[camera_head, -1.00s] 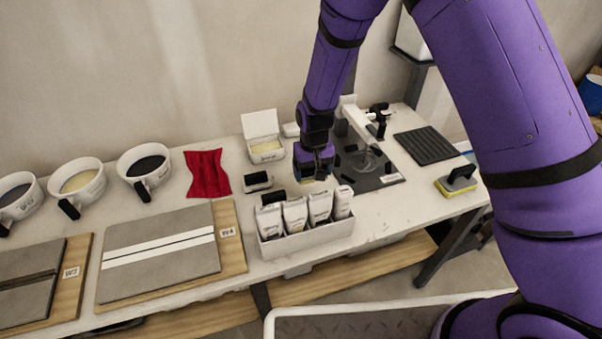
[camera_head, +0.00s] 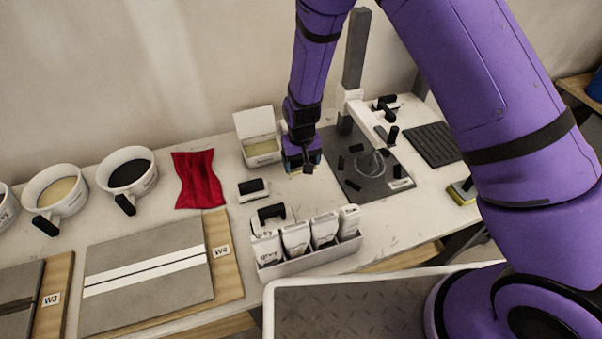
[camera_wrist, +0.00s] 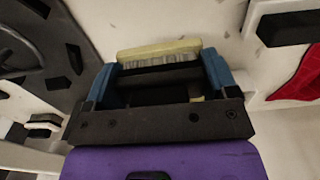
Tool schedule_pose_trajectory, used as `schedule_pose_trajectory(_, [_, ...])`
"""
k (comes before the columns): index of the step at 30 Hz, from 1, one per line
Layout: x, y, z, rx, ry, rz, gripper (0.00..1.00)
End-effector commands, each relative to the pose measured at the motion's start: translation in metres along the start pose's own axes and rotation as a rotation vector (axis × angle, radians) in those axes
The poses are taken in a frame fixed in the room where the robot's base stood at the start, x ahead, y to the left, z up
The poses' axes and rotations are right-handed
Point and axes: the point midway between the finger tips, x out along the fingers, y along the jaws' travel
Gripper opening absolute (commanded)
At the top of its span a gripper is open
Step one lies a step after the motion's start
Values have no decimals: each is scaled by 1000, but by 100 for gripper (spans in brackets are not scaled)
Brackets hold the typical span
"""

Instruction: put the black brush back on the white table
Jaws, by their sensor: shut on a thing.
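My gripper (camera_head: 304,166) is over the back part of the white table (camera_head: 402,214), just right of an open white box. In the wrist view its two blue fingers (camera_wrist: 160,80) are shut on the black brush (camera_wrist: 160,74). The brush's black handle lies between the fingers, and grey bristles and a pale yellowish strip show beyond it. In the head view the gripper mostly hides the brush. I cannot tell whether the brush touches the tabletop.
The open white box (camera_head: 261,150) stands close left of my gripper. A dark mat (camera_head: 368,184) with small black parts and a stand lies to the right. A bin of tubes (camera_head: 310,258) stands in front. A red cloth (camera_head: 198,180) lies further left.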

Motion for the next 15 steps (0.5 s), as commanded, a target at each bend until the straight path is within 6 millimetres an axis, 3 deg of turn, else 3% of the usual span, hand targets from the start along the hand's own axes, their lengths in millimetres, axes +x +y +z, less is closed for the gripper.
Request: schedule_pose_trajectory(15, [54, 0, 1, 0, -2, 0, 38])
